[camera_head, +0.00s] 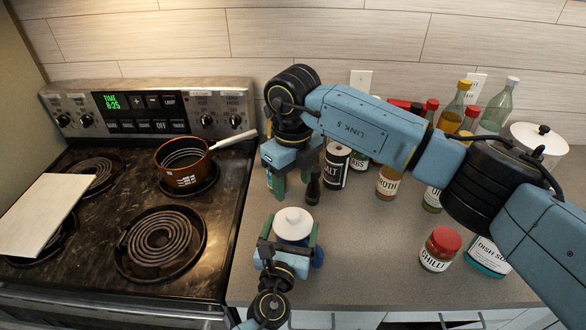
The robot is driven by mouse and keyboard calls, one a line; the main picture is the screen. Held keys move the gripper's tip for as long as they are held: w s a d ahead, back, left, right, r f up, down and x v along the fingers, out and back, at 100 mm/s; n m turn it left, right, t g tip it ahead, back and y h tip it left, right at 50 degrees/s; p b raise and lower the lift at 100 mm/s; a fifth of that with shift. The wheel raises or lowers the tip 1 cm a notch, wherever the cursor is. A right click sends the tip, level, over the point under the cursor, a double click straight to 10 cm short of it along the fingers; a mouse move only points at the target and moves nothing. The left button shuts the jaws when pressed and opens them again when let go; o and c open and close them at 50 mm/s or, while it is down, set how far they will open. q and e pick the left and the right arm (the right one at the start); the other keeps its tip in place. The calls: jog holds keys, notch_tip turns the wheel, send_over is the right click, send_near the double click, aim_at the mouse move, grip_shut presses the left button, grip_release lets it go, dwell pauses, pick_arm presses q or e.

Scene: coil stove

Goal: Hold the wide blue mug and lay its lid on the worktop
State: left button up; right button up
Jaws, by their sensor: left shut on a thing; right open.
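The wide blue mug (318,257) stands at the front left of the grey worktop, near the stove. Most of its body is hidden by my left gripper. Its white lid (293,222) sits on top. My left gripper (288,238) is shut on the mug, one finger on each side. My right gripper (290,184) is open and empty. It points down behind the lid in the picture, apart from it.
The worktop (365,255) is clear to the right of the mug. A dark small bottle (313,188) and a salt can (336,165) stand behind. A chilli jar (440,248) stands at right. The coil stove (215,240) holds a brown pan (182,160) and a white board (38,215).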

aim_at(293, 213)
notch_tip(293, 213, down, 9)
dwell(0.3)
jog(key=shift+c, duration=0.3)
jog(key=c, duration=1.1)
jog(key=shift+r, duration=0.1)
jog(key=shift+c, duration=0.2)
jog(key=shift+r, duration=0.15)
